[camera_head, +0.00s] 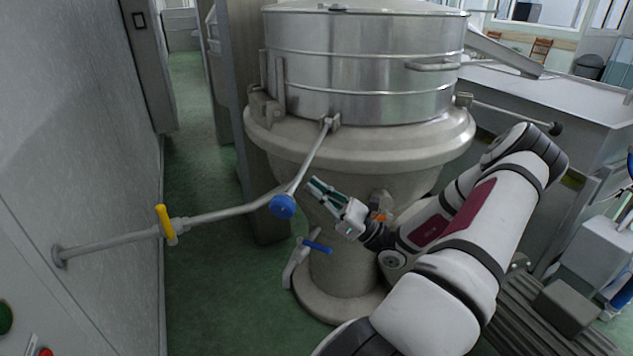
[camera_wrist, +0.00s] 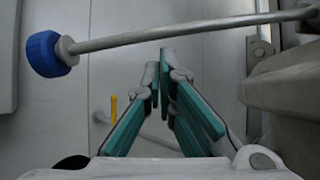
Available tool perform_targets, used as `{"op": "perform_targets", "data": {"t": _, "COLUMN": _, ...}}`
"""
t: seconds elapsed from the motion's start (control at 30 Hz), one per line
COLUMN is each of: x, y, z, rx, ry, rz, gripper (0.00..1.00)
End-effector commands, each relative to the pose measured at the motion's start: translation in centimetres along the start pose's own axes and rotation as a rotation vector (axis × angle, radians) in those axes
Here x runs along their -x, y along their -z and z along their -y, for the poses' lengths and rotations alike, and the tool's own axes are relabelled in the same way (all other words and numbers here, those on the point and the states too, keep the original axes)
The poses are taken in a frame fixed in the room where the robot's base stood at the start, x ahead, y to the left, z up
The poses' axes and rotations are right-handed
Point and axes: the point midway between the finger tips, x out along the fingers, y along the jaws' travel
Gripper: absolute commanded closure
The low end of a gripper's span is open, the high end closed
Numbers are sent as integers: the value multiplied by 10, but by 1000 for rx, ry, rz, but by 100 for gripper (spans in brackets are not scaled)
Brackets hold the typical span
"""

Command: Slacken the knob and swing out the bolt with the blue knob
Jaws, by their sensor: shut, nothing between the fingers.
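The blue knob (camera_head: 283,206) sits on the outer end of a grey bolt (camera_head: 313,158). The bolt sticks out from a bracket (camera_head: 330,121) on the steel vessel's lower rim, toward me and down to the left. In the wrist view the blue knob (camera_wrist: 48,54) is at the upper left, and the bolt (camera_wrist: 200,29) runs across the top. My gripper (camera_head: 313,187), also in the wrist view (camera_wrist: 159,68), is shut and empty, right of the knob and beside the bolt. The fingertips point toward the bolt; I cannot tell whether they touch it.
A second bolt with a black knob (camera_head: 555,128) sticks out at the vessel's right. A wall pipe (camera_head: 110,243) with a yellow handle (camera_head: 165,222) reaches toward the blue knob. A blue lever (camera_head: 317,246) sits lower on the pedestal. Green floor (camera_head: 195,300) is clear at the left.

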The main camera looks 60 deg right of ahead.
Motion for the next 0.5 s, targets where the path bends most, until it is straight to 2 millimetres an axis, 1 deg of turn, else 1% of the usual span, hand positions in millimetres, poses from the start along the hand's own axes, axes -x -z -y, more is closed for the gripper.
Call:
{"op": "perform_targets", "data": {"t": 0.03, "x": 15, "y": -1, "z": 2, "rx": 5, "ry": 7, "rz": -1, "gripper": 100}}
{"op": "perform_targets", "data": {"t": 0.2, "x": 52, "y": -2, "z": 3, "rx": 5, "ry": 6, "rz": -2, "gripper": 100}}
{"op": "perform_targets", "data": {"t": 0.33, "x": 74, "y": -3, "z": 3, "rx": 4, "ry": 6, "rz": -1, "gripper": 100}}
{"op": "perform_targets", "data": {"t": 0.5, "x": 92, "y": -3, "z": 4, "rx": 5, "ry": 5, "rz": 0, "gripper": 100}}
